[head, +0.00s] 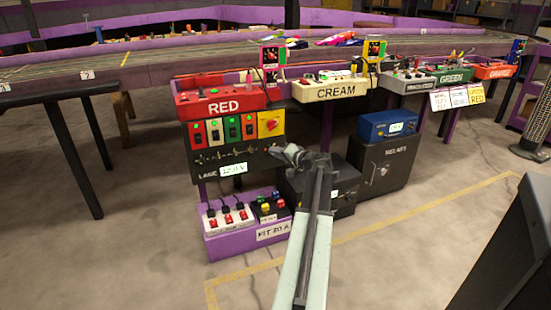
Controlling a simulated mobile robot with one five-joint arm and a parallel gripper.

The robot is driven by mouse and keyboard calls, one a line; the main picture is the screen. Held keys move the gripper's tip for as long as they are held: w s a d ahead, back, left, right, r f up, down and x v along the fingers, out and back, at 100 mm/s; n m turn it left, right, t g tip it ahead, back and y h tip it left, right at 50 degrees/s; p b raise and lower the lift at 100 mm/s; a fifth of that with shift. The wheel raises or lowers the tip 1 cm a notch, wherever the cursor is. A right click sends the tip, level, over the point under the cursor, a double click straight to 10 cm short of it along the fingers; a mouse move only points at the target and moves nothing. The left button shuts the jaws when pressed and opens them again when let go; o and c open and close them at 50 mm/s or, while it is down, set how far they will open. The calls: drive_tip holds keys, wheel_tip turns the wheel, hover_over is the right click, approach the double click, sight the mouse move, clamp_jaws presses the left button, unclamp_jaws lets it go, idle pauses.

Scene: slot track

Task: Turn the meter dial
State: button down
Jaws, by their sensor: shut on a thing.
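My gripper (279,151) is at the right end of a black panel (207,167) marked LANE, under the red box. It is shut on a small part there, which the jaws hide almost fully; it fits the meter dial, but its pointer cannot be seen. The panel carries a lit readout (233,170) of about 12.1 V. A red rotary knob (271,124) on a yellow plate shows just above my gripper and is apart from it.
The red box (221,101) and a row of switches (230,129) sit above the panel. A purple tray (225,243) with a white power strip (228,217) stands below. A black case (341,208) and a dark cabinet (385,172) stand to the right. The floor in front is clear.

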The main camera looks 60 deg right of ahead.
drive_tip(key=shift+w+a+f+m+t+y+b, duration=0.15)
drive_tip(key=shift+m+t+y+b, duration=0.2)
drive_tip(key=shift+m+b, duration=0.35)
drive_tip(key=shift+t, duration=0.25)
drive_tip(key=c, duration=1.2)
unclamp_jaws()
drive_tip(key=shift+c, duration=0.2)
drive_tip(key=p+v, duration=0.1)
drive_tip(key=v, duration=0.7)
drive_tip(key=shift+p, duration=0.3)
drive_tip(key=shift+w, duration=0.1)
